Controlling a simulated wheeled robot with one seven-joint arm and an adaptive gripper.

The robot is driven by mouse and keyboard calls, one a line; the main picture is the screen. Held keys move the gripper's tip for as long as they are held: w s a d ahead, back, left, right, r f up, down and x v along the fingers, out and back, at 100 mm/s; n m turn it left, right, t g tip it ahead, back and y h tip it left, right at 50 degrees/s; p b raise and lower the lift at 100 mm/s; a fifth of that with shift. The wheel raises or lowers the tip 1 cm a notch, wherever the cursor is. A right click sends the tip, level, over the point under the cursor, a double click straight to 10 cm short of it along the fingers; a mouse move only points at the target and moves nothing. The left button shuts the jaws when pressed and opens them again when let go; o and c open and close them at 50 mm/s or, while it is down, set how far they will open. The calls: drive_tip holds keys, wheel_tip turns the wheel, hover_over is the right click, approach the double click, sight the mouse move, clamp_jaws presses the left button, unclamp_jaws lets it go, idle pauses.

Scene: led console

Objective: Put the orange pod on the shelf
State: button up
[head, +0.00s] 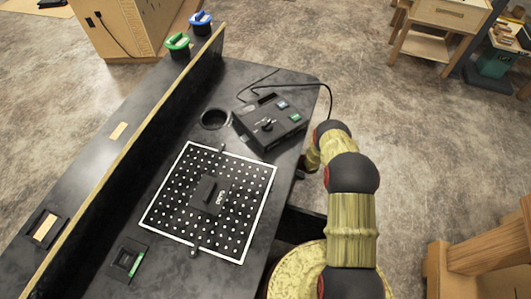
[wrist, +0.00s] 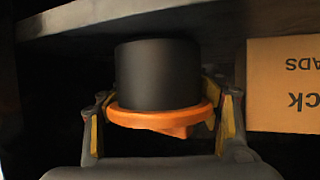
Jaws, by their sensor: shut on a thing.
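The orange pod (wrist: 160,75) is a black cylinder with an orange collar and grip. It shows in the wrist view, between the fingers of my gripper (wrist: 160,116), which is shut on its orange part. The pod's black end points toward a grey shelf board (wrist: 75,20) across the top of the wrist picture. The black end meets the board's edge in the picture; I cannot tell whether they touch. In the head view, my gripper and the orange pod are hidden beside and below the console's right side.
A cardboard box (wrist: 284,85) with inverted lettering stands close on the right in the wrist view. The head view shows the console (head: 290,80), a dotted panel (head: 180,205), a control box (head: 270,122), and a green pod (head: 177,43) and blue pod (head: 201,20) on the ledge.

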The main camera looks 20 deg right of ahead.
drive_tip(key=shift+f, duration=0.15)
drive_tip(key=o, duration=1.1)
drive_tip(key=shift+o, duration=0.2)
drive_tip(key=shift+r, duration=0.2)
drive_tip(key=p+v, duration=0.4)
drive_tip(key=v, duration=0.8)
drive_tip(key=shift+f, duration=0.2)
